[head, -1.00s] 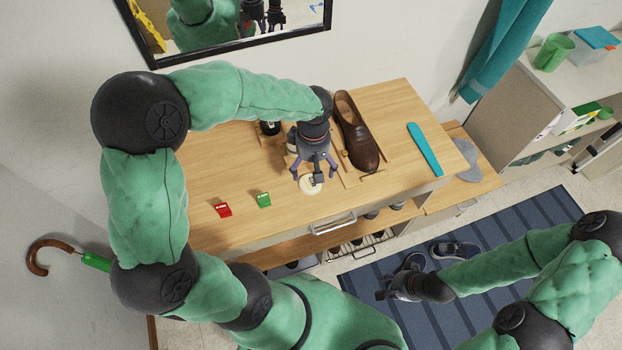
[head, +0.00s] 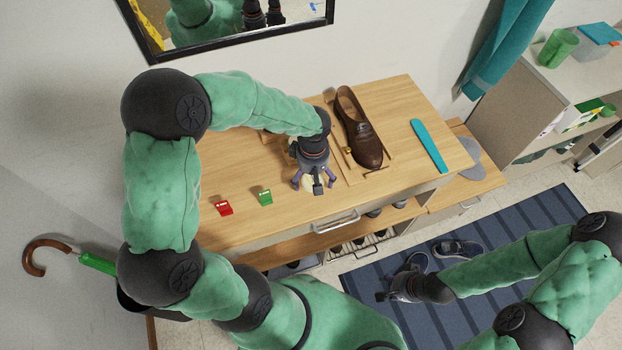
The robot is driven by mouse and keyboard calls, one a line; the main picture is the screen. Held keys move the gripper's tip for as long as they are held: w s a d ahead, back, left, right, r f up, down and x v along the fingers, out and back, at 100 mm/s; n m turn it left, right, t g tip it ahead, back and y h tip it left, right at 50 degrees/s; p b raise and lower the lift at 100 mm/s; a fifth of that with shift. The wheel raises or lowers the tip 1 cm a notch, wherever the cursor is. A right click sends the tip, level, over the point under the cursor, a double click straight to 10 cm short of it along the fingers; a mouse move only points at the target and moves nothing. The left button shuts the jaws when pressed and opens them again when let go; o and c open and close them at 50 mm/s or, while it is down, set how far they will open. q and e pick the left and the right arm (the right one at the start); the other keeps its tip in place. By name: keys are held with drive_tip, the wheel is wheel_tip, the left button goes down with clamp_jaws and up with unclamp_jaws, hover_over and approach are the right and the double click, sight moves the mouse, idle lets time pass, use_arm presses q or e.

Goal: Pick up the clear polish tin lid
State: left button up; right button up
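The clear polish tin lid (head: 308,184) is a pale round disc on the wooden bench top, near its front edge. Only a small part of it shows under my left gripper. My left gripper (head: 314,186) points down over the lid with its fingers spread around it. Whether they touch the lid cannot be made out. My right gripper (head: 382,296) is low over the striped mat, far from the lid, and too small to tell open from shut.
A brown shoe (head: 358,130) stands on a wooden board right of my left gripper. A teal shoehorn (head: 429,146) lies at the right. Grey shoes (head: 456,249) are on the mat (head: 520,235).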

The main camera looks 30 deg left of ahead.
use_arm(q)
drive_tip(key=c, duration=0.7)
